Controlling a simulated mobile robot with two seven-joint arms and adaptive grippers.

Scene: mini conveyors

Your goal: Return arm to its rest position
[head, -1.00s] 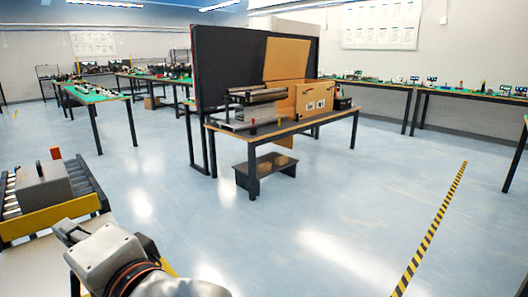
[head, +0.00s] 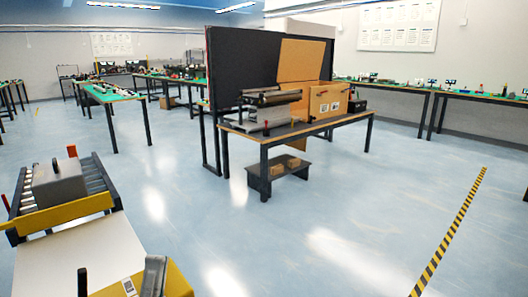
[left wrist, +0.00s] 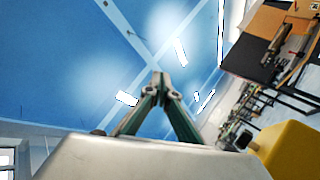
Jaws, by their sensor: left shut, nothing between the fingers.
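My left gripper (left wrist: 161,80) shows in the left wrist view with its two dark green fingers meeting at the tips. It is shut, empty and pointing up against the blue ceiling. No object is close to its fingertips. In the head view I cannot clearly make out the left gripper; a grey upright piece (head: 155,276) at the bottom edge is cut off, and I cannot tell what it belongs to. My right gripper is in neither view.
A small roller conveyor with a yellow side (head: 62,216) carries a grey box (head: 58,186) at the left. A dark table (head: 330,121) with a cardboard box (head: 328,100) stands mid-room. The blue floor (head: 330,215) between is clear; a striped line (head: 450,235) runs at right.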

